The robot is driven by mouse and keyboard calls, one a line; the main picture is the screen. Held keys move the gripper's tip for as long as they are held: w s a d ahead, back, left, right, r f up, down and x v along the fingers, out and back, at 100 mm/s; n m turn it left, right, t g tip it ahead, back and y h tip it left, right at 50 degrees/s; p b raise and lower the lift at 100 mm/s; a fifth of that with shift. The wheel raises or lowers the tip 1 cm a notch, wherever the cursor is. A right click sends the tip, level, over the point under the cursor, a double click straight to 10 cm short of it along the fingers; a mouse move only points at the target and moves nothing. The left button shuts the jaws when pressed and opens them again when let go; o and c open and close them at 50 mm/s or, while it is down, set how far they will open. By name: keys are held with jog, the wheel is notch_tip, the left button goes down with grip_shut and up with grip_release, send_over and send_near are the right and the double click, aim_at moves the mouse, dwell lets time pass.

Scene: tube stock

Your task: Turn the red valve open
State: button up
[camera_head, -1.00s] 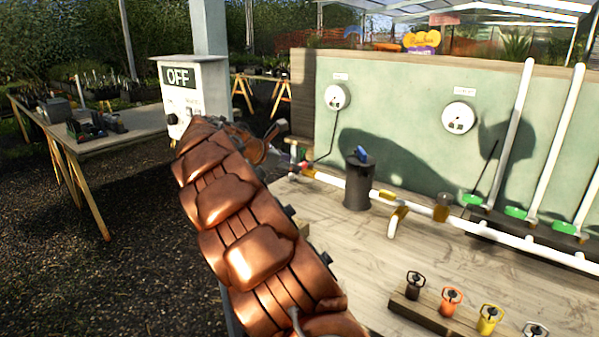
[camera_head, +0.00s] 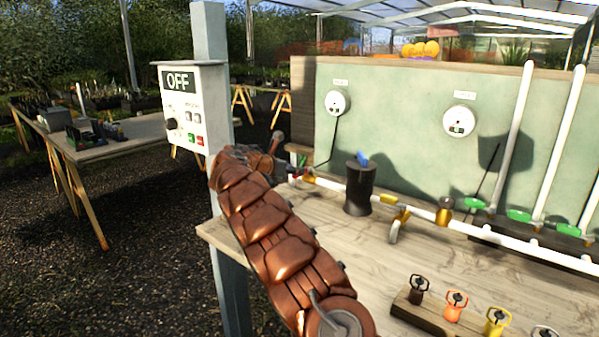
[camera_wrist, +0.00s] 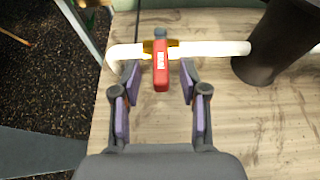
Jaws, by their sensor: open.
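The red valve handle (camera_wrist: 161,72) shows in the wrist view, on a brass fitting (camera_wrist: 176,49) in a white pipe (camera_wrist: 218,49). The handle lies across the pipe and points toward the bottom of the view. My gripper (camera_wrist: 160,82) is open, with one purple-padded finger on each side of the handle. Gaps show between the handle and both fingers, and nothing is held. In the head view my copper-coloured arm reaches toward the left end of the pipe and hides part of that area.
A black cylinder (camera_wrist: 275,42) stands right of the valve. A control box (camera_head: 196,108) reading OFF is on a post left of my arm. A rack (camera_head: 428,318) with several coloured valve pieces lies at the front. The wooden tabletop (camera_head: 350,265) between is mostly clear.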

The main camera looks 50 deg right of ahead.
jog(key=shift+x, duration=2.05)
grip_shut()
